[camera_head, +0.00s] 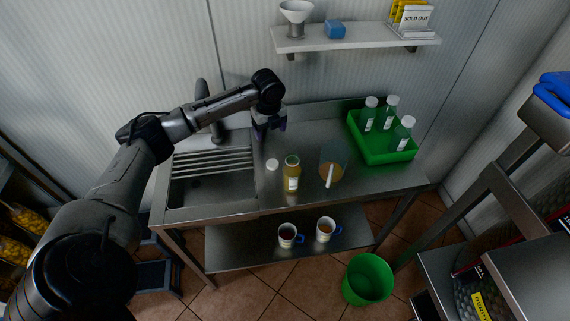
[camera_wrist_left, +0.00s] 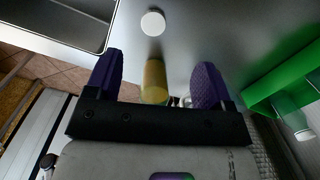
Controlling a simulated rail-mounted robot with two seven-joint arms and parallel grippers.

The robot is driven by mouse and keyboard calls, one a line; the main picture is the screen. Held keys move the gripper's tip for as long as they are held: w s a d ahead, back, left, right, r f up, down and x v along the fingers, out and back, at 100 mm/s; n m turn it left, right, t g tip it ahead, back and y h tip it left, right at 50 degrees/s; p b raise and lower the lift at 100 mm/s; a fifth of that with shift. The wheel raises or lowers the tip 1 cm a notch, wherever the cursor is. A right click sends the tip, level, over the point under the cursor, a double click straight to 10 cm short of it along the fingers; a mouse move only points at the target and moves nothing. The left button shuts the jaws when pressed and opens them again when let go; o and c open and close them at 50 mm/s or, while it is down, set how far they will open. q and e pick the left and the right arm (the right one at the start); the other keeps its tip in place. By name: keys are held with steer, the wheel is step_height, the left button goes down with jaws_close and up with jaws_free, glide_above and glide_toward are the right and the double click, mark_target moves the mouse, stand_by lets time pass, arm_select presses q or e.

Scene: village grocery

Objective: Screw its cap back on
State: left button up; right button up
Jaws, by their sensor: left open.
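A bottle of yellow-brown liquid with a white label (camera_head: 292,178) stands upright on the steel counter, with no cap on its top. In the left wrist view the bottle (camera_wrist_left: 155,82) shows between the fingers, but further off. A round white cap (camera_head: 272,165) lies on the counter just left of the bottle; it also shows in the left wrist view (camera_wrist_left: 153,23). My left gripper (camera_head: 269,124) is open and empty, above the counter behind the bottle and cap. Its purple fingers spread wide in the left wrist view (camera_wrist_left: 159,72). My right gripper is not in view.
A clear jug with amber liquid (camera_head: 333,168) stands right of the bottle. A green crate (camera_head: 386,157) with white-capped bottles stands at the back right. The sink (camera_head: 208,195) lies left. Two mugs are on the lower shelf (camera_head: 255,242). A green bin (camera_head: 368,280) stands on the floor.

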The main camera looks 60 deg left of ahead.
arm_select(q)
steer(key=shift+s+d+m+h, duration=0.1)
steer(key=shift+d+m+h, duration=0.1)
steer(key=shift+m, duration=1.3)
steer(key=shift+s+d+m+h, duration=0.1)
steer(key=shift+d+m, duration=0.05)
steer(key=shift+m, duration=1.35)
steer(key=shift+s+d+m+h, duration=0.1)
steer(key=shift+d+m, duration=0.1)
steer(key=shift+m, duration=1.3)
steer(key=shift+f, duration=0.1)
steer(key=b, duration=0.1)
glide_above(272, 162)
step_height(272, 162, down, 9)
steer(key=shift+r, duration=0.2)
